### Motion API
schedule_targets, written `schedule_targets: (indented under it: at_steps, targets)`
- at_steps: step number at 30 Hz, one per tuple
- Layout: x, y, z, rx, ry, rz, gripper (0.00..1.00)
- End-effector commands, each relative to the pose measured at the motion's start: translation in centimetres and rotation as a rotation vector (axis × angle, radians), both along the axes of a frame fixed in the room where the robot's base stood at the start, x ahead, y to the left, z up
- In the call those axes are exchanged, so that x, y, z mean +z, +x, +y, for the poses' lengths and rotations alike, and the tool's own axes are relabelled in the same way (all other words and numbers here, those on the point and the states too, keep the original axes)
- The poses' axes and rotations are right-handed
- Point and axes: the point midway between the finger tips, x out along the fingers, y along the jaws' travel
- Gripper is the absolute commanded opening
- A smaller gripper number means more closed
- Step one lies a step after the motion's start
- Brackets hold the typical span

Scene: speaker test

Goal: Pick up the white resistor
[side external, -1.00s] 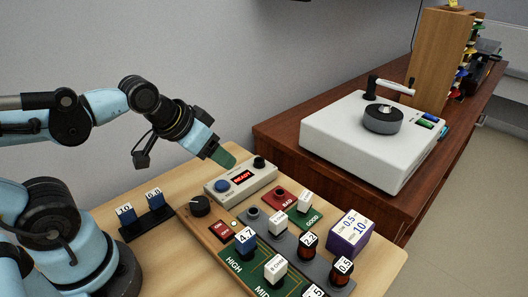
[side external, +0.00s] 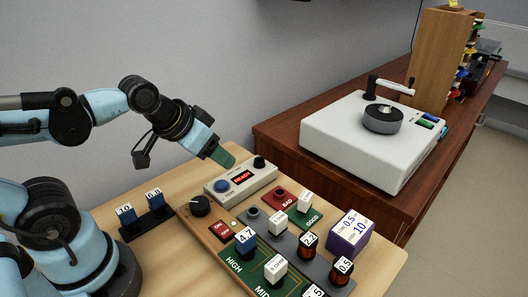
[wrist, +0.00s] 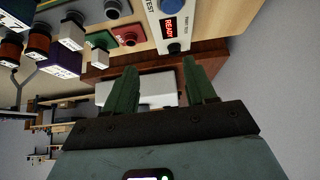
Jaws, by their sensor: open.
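One white block (side external: 275,265), with an "8 OHM" label, stands in the green HIGH/MID board (side external: 246,278). Another white block (side external: 304,202) stands at the green GOOD pad (side external: 308,219). Which one is the white resistor I cannot tell for sure. A white block (wrist: 71,32) also shows by the green pad in the wrist view. My gripper (side external: 222,156) is open and empty, above and behind the READY box, apart from both white blocks. Its green fingers (wrist: 162,85) are spread in the wrist view.
The READY box (side external: 241,183) stands below my gripper. Blue blocks (side external: 245,241), dark-orange parts (side external: 308,246) and a purple box (side external: 349,236) crowd the front of the table. A black rack (side external: 149,222) is at left. A white record player (side external: 370,140) sits on the brown cabinet behind.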

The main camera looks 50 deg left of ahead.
Motion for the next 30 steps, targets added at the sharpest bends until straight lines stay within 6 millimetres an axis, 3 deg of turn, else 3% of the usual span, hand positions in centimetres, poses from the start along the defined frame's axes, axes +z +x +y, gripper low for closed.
schedule_targets:
  at_steps: [8,21,25,30]
  targets:
    - [0.7,0.8,-1.7,-0.014,-0.027,0.077,0.55]
    - [1.9,3.4,-11.7,-0.02,-0.041,0.495,0.55]
    - [1.7,3.6,-13.8,-0.01,-0.017,0.574,0.55]
    - [1.5,3.6,-15.0,-0.001,0.0,0.618,0.55]
